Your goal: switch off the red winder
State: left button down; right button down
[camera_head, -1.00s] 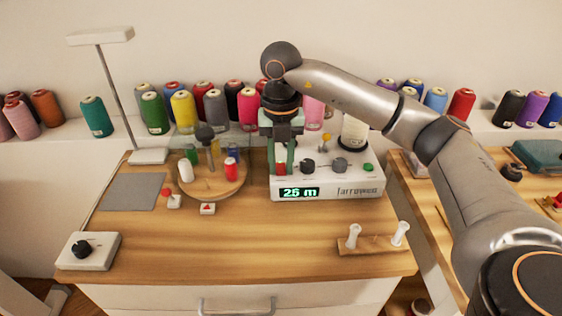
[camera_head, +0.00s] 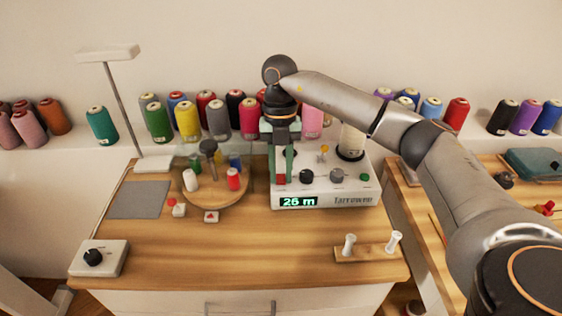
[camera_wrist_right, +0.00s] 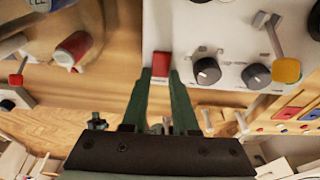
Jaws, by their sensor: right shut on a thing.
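The white winder box (camera_head: 345,199) stands at the back right of the wooden table. Its green display (camera_head: 298,202) is lit and seems to read 26 m. A red switch (camera_head: 281,180) sits at the left end of its front panel; it also shows in the right wrist view (camera_wrist_right: 161,64). My right gripper (camera_head: 281,172) points down at this switch. In the wrist view its green fingertips (camera_wrist_right: 160,76) are close together at the switch, shut on it. The fingers partly hide it, and I cannot tell its position. My left gripper is not in view.
Dark knobs (camera_head: 306,176) and a green button (camera_head: 365,177) are on the same panel. A round wooden stand (camera_head: 215,198) with small spools is just left. A wooden holder with white pegs (camera_head: 368,253) lies in front. Thread cones line the shelf behind.

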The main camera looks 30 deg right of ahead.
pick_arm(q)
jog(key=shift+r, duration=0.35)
pick_arm(e)
jog(key=shift+w+r+g, duration=0.1)
jog(key=shift+g, duration=0.2)
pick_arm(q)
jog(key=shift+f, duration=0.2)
pick_arm(e)
jog(key=c, duration=0.8)
grip_release()
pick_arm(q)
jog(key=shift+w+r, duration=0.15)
pick_arm(e)
jog(key=shift+o, duration=0.6)
pick_arm(q)
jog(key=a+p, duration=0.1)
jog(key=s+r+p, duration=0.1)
jog(key=p, duration=0.1)
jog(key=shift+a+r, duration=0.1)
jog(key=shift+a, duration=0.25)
pick_arm(e)
jog(key=v, duration=1.2)
jog(key=shift+d+r, duration=0.2)
jog(key=shift+d, duration=0.05)
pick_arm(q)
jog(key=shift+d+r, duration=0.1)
